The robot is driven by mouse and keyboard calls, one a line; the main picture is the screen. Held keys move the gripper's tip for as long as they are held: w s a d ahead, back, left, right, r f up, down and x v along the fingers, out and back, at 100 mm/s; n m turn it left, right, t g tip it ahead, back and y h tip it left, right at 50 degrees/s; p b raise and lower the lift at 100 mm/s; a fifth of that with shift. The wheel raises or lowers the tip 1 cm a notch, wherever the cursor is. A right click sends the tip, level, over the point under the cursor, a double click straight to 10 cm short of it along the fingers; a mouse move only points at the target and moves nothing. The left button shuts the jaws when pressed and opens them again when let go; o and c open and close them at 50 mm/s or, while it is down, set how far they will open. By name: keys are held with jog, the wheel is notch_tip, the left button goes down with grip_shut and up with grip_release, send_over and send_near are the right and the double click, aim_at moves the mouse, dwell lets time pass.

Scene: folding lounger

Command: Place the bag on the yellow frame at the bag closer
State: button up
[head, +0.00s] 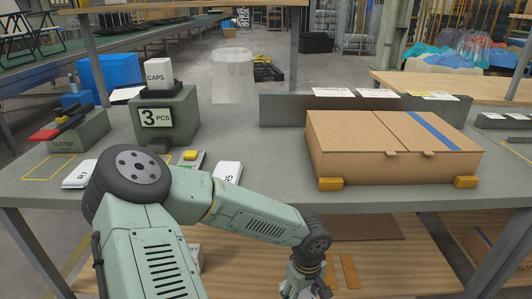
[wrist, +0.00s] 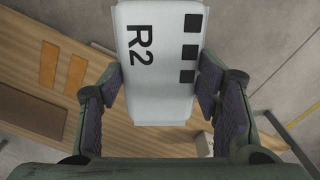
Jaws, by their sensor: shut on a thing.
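My gripper (wrist: 162,88) is shut on a white bag marked R2 (wrist: 158,55), with one finger pad on each side of it in the wrist view. In the head view my gripper (head: 305,284) is low at the bottom edge, in front of the table; I cannot make out the held bag there. The bag closer (head: 78,132), a grey-green block with a red lever and a CLOSER label, stands at the table's left. The yellow frame (head: 29,178) is a thin outline on the tabletop in front of it, and no bag shows inside.
White bags R7 (head: 78,176) and R5 (head: 228,173) lie near the table's front edge. A CAPS box (head: 158,75) tops a block marked 3 PCS (head: 157,118). A cardboard box (head: 390,150) fills the right. A wooden shelf (head: 400,268) lies below.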

jog(key=w+a+f+m, duration=0.3)
jog(key=a+f, duration=0.1)
jog(key=f, duration=0.4)
jog(key=w+a+f+m, duration=0.2)
jog(key=w+a+f, duration=0.2)
jog(key=f, duration=0.4)
jog(key=shift+w+a+m, duration=0.15)
jog(key=shift+a+m, duration=0.25)
jog(key=shift+a, duration=0.25)
